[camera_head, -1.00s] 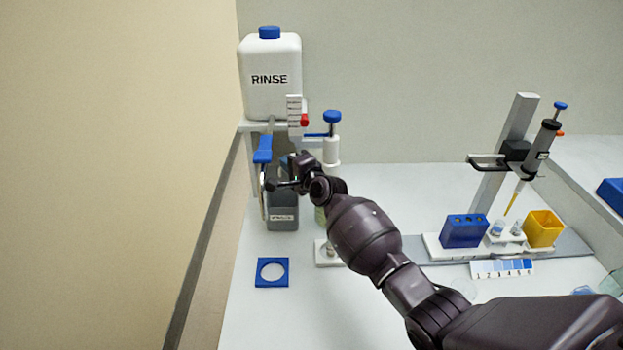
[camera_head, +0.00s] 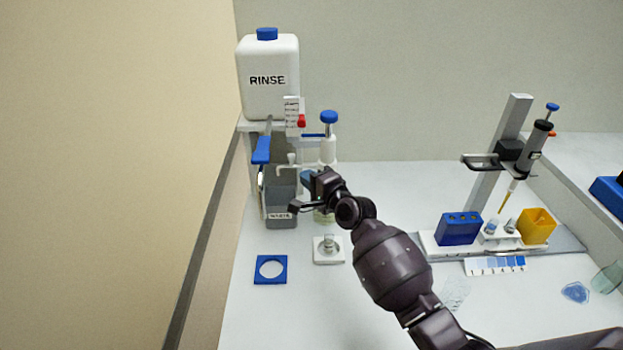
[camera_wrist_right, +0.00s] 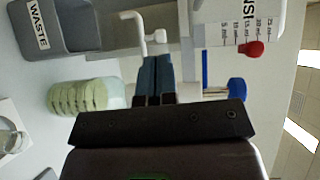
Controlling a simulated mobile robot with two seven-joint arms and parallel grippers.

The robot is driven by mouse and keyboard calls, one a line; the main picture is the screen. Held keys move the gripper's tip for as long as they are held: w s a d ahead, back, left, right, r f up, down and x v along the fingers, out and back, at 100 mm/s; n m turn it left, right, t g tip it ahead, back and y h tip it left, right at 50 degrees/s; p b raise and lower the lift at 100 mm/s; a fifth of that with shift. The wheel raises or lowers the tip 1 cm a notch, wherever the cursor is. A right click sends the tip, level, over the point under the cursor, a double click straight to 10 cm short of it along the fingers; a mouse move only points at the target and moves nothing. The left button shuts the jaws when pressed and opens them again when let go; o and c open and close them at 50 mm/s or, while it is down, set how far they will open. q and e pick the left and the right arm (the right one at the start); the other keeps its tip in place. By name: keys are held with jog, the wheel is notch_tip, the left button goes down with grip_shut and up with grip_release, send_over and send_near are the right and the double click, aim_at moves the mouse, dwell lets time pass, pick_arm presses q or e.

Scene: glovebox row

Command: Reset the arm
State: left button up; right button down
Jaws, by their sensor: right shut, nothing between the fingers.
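My right arm reaches in from the lower right in the head view. Its right gripper (camera_head: 308,177) is in front of the rinse stand, just right of the grey waste bin (camera_head: 281,214). In the wrist view the blue-grey fingers of the right gripper (camera_wrist_right: 155,72) are together with nothing between them. A white spout (camera_wrist_right: 135,30) lies just beyond the fingertips there. A greenish ribbed jar (camera_wrist_right: 80,97) stands beside the gripper, mostly hidden by it in the head view. My left gripper is not in view.
The white RINSE bottle (camera_head: 268,85) sits on its stand, with a blue-topped pump (camera_head: 329,135) beside it. A pipette stand (camera_head: 498,150), blue rack (camera_head: 459,229) and yellow box (camera_head: 537,226) stand right.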

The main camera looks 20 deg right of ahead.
jog(key=shift+s+d, duration=0.1)
jog(key=shift+s, duration=0.5)
jog(key=s+d+f+n+g+h, duration=0.1)
jog(key=s+f+n, duration=0.4)
jog(key=s, duration=0.6)
jog(key=s+d+f+n+g+h, duration=0.2)
jog(key=s+f, duration=0.6)
jog(key=s, duration=0.4)
jog(key=s+d+f+n+g+h, duration=0.1)
jog(key=s+d+f+n+h, duration=0.1)
jog(key=s+d+f+n, duration=0.3)
jog(key=shift+s+f+n+g+h, duration=0.2)
jog(key=shift+s+n, duration=0.3)
jog(key=shift+s, duration=0.7)
jog(key=shift+s+f+n+h, duration=0.1)
jog(key=shift+s+f+n, duration=0.3)
jog(key=shift+s, duration=0.8)
jog(key=shift+s+f+n+g+h, duration=0.15)
jog(key=shift+s+n, duration=0.45)
jog(key=shift+s, duration=0.6)
